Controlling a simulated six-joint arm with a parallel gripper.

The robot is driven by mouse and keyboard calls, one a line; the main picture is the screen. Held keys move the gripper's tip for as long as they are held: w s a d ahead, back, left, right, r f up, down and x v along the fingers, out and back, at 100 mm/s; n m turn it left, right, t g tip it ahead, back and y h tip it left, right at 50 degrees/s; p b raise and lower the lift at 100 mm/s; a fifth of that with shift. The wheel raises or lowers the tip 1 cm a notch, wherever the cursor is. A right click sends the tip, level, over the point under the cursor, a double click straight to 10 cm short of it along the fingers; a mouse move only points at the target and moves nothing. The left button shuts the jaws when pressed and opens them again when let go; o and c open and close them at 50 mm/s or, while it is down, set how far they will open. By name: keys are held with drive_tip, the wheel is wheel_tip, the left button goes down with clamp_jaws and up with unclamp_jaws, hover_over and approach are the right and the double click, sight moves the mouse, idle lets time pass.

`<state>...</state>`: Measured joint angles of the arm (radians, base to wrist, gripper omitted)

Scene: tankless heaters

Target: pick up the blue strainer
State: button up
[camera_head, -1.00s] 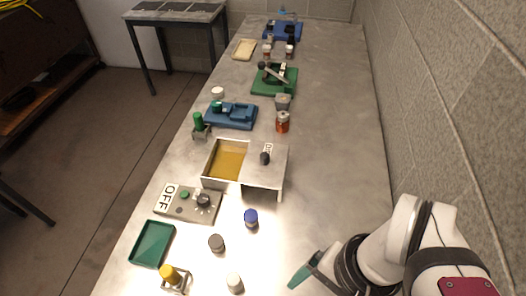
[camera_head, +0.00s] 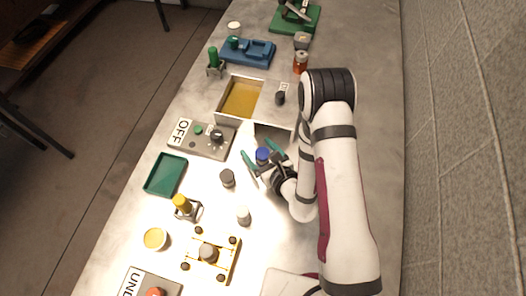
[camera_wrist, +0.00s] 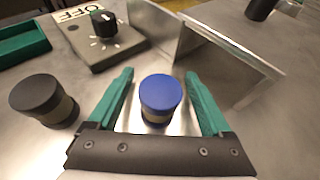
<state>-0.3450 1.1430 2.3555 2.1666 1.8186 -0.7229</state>
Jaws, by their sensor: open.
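The blue strainer is most likely the small round piece with a blue top (camera_head: 262,155), standing upright on the metal table; it also shows in the wrist view (camera_wrist: 160,94). My gripper (camera_head: 261,152) has green fingers and is open, with one finger on each side of the blue-topped piece. In the wrist view my gripper (camera_wrist: 160,88) shows a gap between each finger and the piece, so neither finger touches it. The lower part of the piece is pale, and its base is partly hidden behind the gripper body in the head view.
A dark-capped jar (camera_wrist: 44,101) stands left of my gripper. The metal housing with a yellow basin (camera_head: 242,98) and the OFF control box (camera_head: 203,138) are just beyond. A green tray (camera_head: 166,174) and a white-topped jar (camera_head: 244,215) are nearby. A wall runs along the right.

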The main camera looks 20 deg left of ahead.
drive_tip(key=shift+w+a+f, duration=0.15)
drive_tip(key=shift+w+a, duration=0.1)
clamp_jaws()
idle(0.3)
